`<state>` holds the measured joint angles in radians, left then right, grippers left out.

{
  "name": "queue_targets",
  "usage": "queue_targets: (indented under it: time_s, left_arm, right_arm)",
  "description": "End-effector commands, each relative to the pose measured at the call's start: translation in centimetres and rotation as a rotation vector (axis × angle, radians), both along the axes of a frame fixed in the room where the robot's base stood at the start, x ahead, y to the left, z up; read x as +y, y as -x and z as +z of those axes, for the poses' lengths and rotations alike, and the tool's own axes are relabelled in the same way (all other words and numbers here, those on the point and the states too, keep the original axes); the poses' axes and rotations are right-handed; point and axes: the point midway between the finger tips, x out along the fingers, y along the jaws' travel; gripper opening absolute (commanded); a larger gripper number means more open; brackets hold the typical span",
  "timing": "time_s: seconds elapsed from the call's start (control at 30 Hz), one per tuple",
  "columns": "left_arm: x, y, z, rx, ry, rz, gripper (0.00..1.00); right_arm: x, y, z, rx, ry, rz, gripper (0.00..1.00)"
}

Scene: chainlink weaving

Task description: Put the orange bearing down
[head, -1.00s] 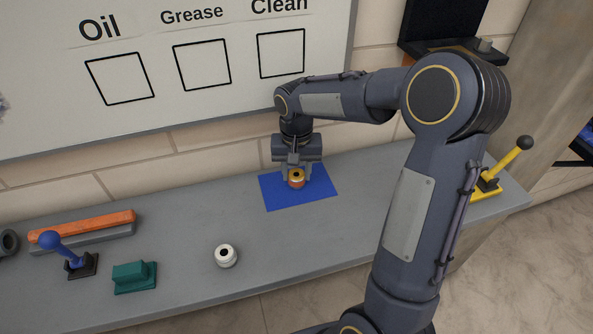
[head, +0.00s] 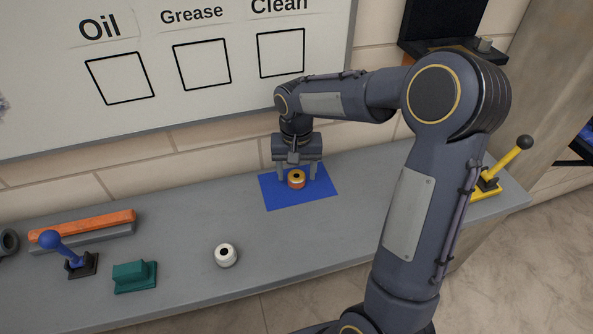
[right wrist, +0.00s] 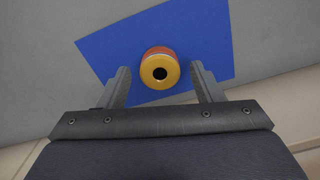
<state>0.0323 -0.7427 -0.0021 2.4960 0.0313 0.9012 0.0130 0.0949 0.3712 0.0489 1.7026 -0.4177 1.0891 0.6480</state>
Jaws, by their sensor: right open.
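The orange bearing (head: 296,180) stands on the blue mat (head: 285,200) on the grey bench. It has a yellow top with a dark hole. My right gripper (head: 297,174) is open around it, with a finger on each side. In the right wrist view the bearing (right wrist: 160,68) sits between the two fingers of the gripper (right wrist: 160,82), with a gap on both sides, and rests on the mat (right wrist: 110,50). My left gripper is not in view.
A white bearing (head: 226,255) stands left of the mat. Further left are a teal block (head: 134,277), a blue-knobbed lever (head: 66,252) and an orange bar (head: 85,228). A yellow lever (head: 500,170) stands at the right end. A whiteboard (head: 210,110) hangs behind.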

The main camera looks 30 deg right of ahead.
Motion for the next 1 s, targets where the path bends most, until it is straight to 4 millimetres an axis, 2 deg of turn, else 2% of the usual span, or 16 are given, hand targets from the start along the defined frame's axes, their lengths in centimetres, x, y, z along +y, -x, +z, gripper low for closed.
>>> queue_targets:
  time_s: [0.4, 0.53, 0.7, 0.77, 0.87, 1.0]
  left_arm:
    - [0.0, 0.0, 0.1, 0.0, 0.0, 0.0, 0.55]
    - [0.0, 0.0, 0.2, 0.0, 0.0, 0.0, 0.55]
    - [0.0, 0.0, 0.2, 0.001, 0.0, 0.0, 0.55]
    - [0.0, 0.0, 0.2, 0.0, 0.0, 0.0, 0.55]
    - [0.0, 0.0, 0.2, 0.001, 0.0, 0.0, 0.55]
    - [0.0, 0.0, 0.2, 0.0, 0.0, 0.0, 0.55]
  right_arm:
    - [0.0, -0.1, 8.4, -0.007, 0.0, 0.001, 0.6]
    - [0.0, -0.1, 10.4, -0.005, -0.001, 0.0, 0.6]
    - [0.0, 0.4, 11.7, -0.011, -0.007, 0.006, 0.6]
    - [0.1, 1.4, 12.1, -0.028, -0.02, 0.023, 0.6]
    - [0.4, 4.6, 12.7, -0.088, -0.063, 0.074, 0.6]
    - [1.9, 11.1, 12.5, -0.225, -0.143, 0.175, 0.6]
